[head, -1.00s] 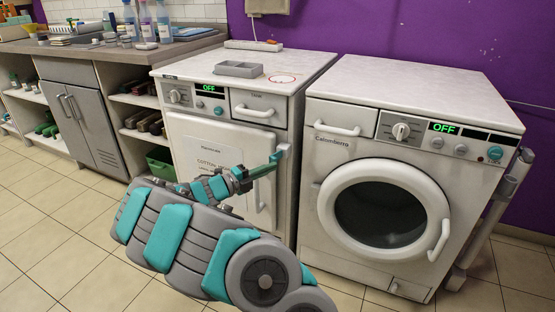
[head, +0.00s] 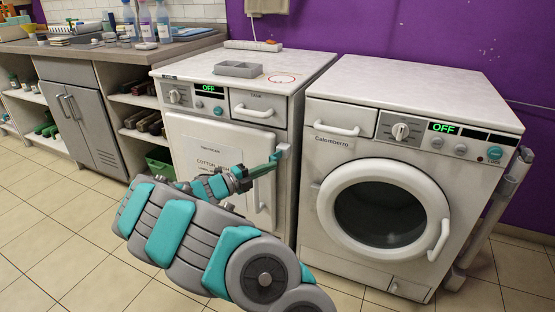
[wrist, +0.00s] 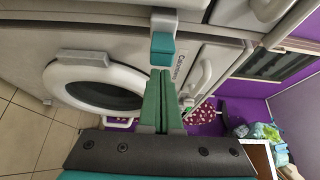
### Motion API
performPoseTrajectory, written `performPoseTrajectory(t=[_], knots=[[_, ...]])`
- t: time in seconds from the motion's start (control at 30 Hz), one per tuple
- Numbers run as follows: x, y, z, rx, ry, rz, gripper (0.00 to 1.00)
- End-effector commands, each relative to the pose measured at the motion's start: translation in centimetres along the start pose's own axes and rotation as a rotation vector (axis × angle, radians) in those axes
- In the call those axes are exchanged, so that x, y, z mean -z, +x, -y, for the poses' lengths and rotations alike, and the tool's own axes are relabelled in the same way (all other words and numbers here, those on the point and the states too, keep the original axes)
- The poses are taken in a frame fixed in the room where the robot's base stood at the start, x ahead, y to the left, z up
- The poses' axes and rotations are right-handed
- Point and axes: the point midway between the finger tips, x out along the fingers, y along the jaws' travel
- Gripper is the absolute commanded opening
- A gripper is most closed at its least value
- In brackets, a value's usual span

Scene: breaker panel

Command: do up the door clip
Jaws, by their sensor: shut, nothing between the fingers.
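The door clip (head: 284,148) is a small grey piece with a teal end at the upper right front edge of the left machine, beside its white door (head: 205,135). In the wrist view the clip (wrist: 162,42) stands straight ahead of my fingertips, its teal end towards me. My gripper (head: 266,163) is shut and empty, its green fingers pressed together. In the wrist view the fingertips (wrist: 160,72) end just short of the teal end or against it; I cannot tell if they touch. My arm hides the door's lower part.
The right machine (head: 410,120), with a round door (head: 385,212) and protruding handle, stands close beside the left one. A grey tray (head: 238,69) lies on the left machine's top. Open shelves (head: 135,105) stand to the left. Tiled floor in front is free.

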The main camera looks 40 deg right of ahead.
Motion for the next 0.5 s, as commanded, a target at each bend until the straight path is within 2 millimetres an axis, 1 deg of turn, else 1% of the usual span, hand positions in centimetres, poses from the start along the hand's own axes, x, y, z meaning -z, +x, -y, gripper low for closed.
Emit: performPoseTrajectory(t=[0.17, 0.5], knots=[[0.0, -0.5, -0.1, -0.001, 0.0, 0.002, 0.0], [-0.8, -3.5, 0.0, -0.002, 0.003, 0.005, 0.0]])
